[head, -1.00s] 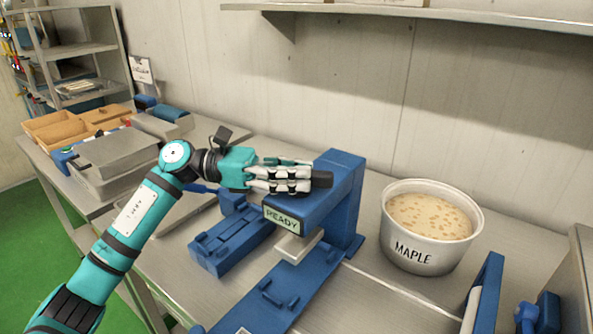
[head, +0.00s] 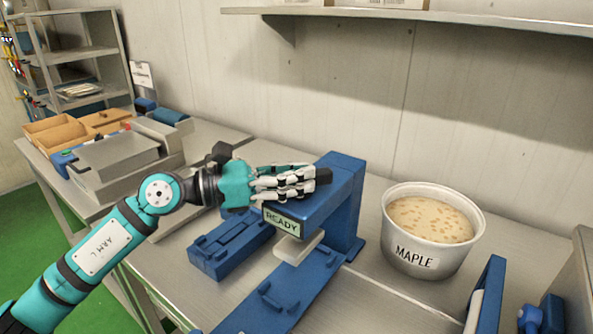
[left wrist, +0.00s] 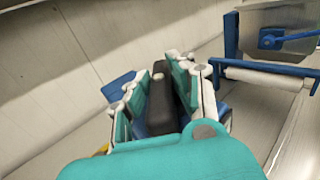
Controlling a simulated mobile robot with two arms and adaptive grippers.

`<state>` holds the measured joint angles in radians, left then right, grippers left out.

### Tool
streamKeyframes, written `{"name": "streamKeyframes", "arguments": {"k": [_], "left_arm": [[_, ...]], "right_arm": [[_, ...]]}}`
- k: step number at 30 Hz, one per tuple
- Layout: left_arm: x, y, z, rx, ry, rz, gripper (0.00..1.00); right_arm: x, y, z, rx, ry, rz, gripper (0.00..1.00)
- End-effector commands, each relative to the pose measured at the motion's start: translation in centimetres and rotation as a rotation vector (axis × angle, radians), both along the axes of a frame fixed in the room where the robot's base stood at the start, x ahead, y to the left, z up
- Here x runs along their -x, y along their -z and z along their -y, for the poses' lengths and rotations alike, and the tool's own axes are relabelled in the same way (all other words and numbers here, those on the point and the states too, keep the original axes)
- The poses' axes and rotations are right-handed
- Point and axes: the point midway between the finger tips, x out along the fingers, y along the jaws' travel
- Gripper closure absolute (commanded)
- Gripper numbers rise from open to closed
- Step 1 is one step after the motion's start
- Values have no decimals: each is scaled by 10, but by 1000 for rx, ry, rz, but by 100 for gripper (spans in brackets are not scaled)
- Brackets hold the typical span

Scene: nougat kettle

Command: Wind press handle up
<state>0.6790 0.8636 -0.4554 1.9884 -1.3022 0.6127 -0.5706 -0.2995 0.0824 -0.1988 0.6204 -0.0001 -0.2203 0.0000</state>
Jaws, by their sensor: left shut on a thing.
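The blue press (head: 350,207) stands on the steel bench, with a "READY" label (head: 282,221) on its front and a pale plate (head: 299,246) under its head. Its black handle (head: 323,176) shows at the top of the press, just past my fingertips. My left gripper (head: 300,182) reaches in from the left and is shut on the handle. In the left wrist view the dark handle (left wrist: 159,98) lies between the two teal and white fingers. Most of the handle's far end and its joint are hidden. My right gripper is not in view.
A white tub marked "MAPLE" (head: 411,255) stands right of the press. A blue frame with a pale roller (head: 482,297) is at the front right. Blue moulds (head: 231,245) lie left of the press. A shelf (head: 400,13) runs along the wall above.

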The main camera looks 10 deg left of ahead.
Motion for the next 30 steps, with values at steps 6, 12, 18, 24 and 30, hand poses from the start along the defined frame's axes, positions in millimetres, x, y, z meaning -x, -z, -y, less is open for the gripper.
{"name": "streamKeyframes", "arguments": {"k": [6, 12, 18, 24, 30], "left_arm": [[0, 0, 0, 1, -1, 3, 100], [0, 0, 0, 1, 0, 3, 56], [0, 0, 0, 0, 1, 1, 56], [6, 1, -13, 0, -2, -1, 56], [25, 2, -48, -3, -3, -4, 56]], "right_arm": [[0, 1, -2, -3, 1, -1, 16], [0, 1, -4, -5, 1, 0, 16], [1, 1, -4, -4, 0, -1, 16], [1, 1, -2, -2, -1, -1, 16], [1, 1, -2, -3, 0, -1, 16]]}}
